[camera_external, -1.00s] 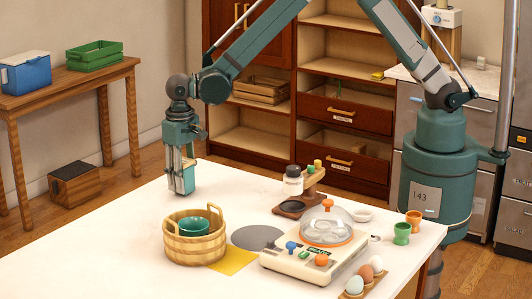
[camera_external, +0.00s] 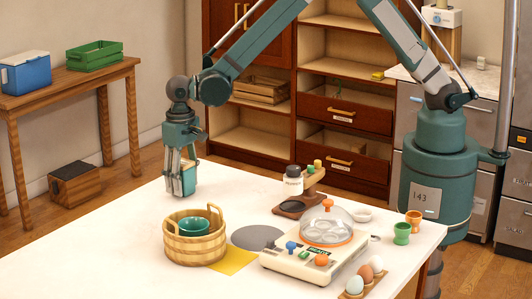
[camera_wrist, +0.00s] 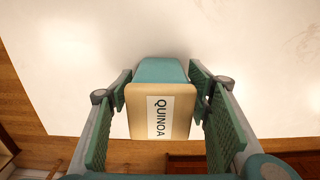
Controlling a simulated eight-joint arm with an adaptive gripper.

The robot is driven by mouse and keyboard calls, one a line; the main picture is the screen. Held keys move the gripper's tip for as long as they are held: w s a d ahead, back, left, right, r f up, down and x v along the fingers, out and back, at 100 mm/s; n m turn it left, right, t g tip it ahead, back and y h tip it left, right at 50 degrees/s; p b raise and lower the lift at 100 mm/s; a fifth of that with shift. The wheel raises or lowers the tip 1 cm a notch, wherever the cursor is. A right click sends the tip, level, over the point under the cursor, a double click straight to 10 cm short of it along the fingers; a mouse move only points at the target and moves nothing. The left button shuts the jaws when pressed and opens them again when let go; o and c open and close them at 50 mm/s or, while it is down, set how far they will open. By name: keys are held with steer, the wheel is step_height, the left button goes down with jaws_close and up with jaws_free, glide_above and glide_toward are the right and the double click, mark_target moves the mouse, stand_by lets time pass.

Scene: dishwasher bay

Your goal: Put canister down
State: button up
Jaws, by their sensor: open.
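The canister (camera_external: 188,181) is teal with a tan face and stands upright at the far left corner of the white table. In the wrist view, the canister (camera_wrist: 162,120) shows a white label reading QUINOA. My gripper (camera_external: 182,180) is around it, pointing down. In the wrist view, my gripper (camera_wrist: 161,100) has its fingers apart on both sides of the canister, with a gap at each side.
A wooden bucket (camera_external: 195,248) with a teal bowl, a yellow cloth (camera_external: 236,262), a grey disc (camera_external: 257,237) and an egg cooker (camera_external: 306,262) stand to the front and right. The table edge is close behind the canister. White table is clear at the left.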

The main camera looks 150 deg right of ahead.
mark_target(182, 162)
steer(key=shift+r, duration=0.1)
step_height(182, 162, up, 12)
steer(key=shift+r, duration=0.1)
stand_by(0.6)
stand_by(0.5)
